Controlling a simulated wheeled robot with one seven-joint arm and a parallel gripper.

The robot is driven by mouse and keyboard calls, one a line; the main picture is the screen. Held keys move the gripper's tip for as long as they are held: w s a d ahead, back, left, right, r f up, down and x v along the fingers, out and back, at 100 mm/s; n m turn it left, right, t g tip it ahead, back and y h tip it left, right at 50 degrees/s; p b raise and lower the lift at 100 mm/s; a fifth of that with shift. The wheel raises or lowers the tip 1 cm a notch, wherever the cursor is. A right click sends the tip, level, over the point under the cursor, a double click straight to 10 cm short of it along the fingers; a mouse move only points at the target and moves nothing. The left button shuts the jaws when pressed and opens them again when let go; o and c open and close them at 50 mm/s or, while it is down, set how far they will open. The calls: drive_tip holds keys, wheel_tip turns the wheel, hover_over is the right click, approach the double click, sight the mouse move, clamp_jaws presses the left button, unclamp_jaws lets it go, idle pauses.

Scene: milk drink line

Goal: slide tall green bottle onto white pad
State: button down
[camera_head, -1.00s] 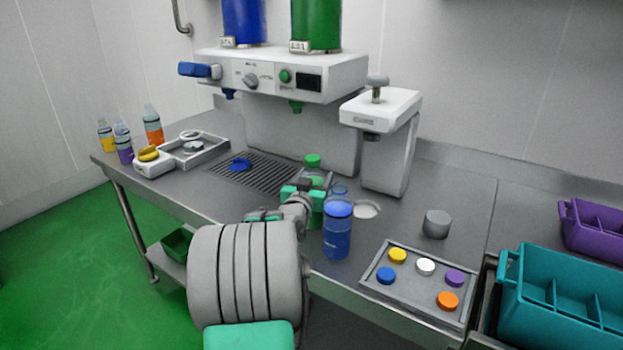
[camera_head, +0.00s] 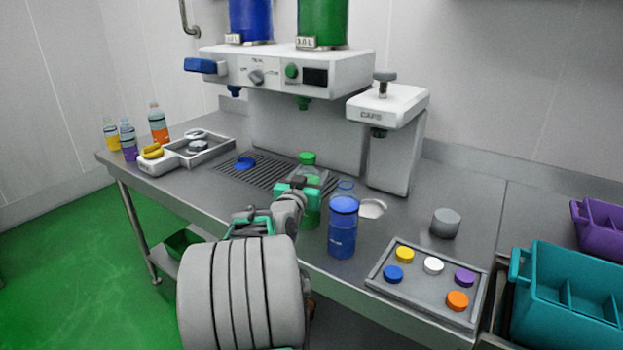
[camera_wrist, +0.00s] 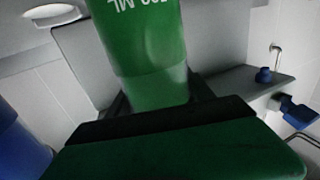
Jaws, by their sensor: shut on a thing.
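The tall green bottle (camera_head: 312,212), with a green cap, stands upright on the steel counter at the front right corner of the drain grate. My gripper (camera_head: 298,190) is shut on it from the left. In the wrist view the green bottle (camera_wrist: 145,60) fills the space between my fingers, with part of a white volume mark showing. The pad (camera_wrist: 52,13) seems to show at the wrist view's upper left.
A blue bottle (camera_head: 342,235) stands just right of the green one, in front of the pad. The CAPS machine (camera_head: 390,150) rises behind the pad. A tray of coloured caps (camera_head: 430,286) and a grey cylinder (camera_head: 445,222) are further right. A blue cap (camera_head: 245,163) lies on the grate.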

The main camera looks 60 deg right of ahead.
drive_tip(key=shift+r, duration=0.1)
drive_tip(key=shift+c, duration=1.5)
unclamp_jaws()
drive_tip(key=s+a+b, duration=0.2)
drive_tip(key=a+b, duration=0.2)
drive_tip(key=a, duration=1)
drive_tip(key=shift+a, duration=0.4)
